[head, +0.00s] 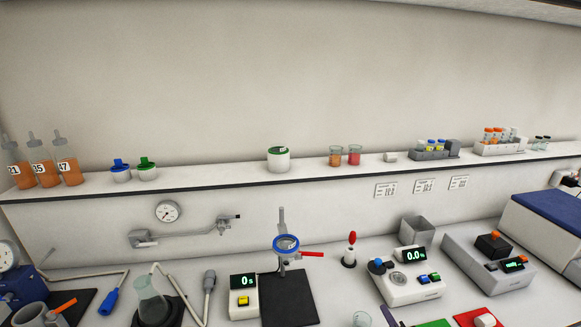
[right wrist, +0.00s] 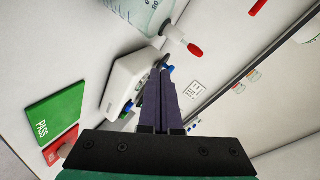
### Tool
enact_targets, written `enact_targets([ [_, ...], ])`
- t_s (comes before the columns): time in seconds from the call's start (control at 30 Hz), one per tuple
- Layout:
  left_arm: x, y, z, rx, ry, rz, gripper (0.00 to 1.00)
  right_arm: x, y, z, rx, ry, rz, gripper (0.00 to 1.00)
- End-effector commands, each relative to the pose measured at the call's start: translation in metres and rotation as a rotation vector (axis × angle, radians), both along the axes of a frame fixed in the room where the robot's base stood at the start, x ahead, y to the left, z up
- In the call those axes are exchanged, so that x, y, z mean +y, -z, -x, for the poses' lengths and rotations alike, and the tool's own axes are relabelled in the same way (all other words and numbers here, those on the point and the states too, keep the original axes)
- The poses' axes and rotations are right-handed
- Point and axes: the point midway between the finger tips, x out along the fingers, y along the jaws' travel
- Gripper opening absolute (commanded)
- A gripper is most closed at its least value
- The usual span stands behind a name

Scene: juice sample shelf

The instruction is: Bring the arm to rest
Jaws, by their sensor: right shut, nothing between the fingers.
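My right gripper (right wrist: 161,80) shows in the right wrist view with its two dark fingers shut together and nothing between them. Its fingers point toward the white balance (right wrist: 128,78), and I cannot tell how near they are. In the head view only a bit of the right gripper (head: 388,314) shows at the bottom edge, between a glass beaker (head: 361,319) and the green pad (head: 433,323). My left gripper is in neither view.
The balance (head: 411,288) reads 0.0. A stand with a blue ring (head: 286,243) and a red-tipped tool (head: 350,248) stand to its left. The green PASS pad (right wrist: 55,112) and a red pad lie nearby. A shelf (head: 220,184) holding bottles and cups runs behind.

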Motion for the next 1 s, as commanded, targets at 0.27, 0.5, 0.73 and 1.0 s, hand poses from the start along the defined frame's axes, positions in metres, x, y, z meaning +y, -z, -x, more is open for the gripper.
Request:
enact_targets([
  [0.27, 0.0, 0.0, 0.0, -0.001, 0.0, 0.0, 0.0, 0.038, 0.016, 0.089, 0.457, -0.478, 0.516, 0.0],
  [0.5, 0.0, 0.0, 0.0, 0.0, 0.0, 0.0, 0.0, 0.052, 0.013, 0.161, 0.688, -0.82, 0.758, 0.0],
  [0.73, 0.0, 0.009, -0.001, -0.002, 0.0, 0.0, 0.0, 0.056, 0.04, 0.201, 0.814, -1.035, 0.862, 0.0],
  [1.0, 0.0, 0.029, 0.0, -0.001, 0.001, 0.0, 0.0, 0.057, 0.14, 0.196, 0.842, -1.053, 0.846, 0.0],
])
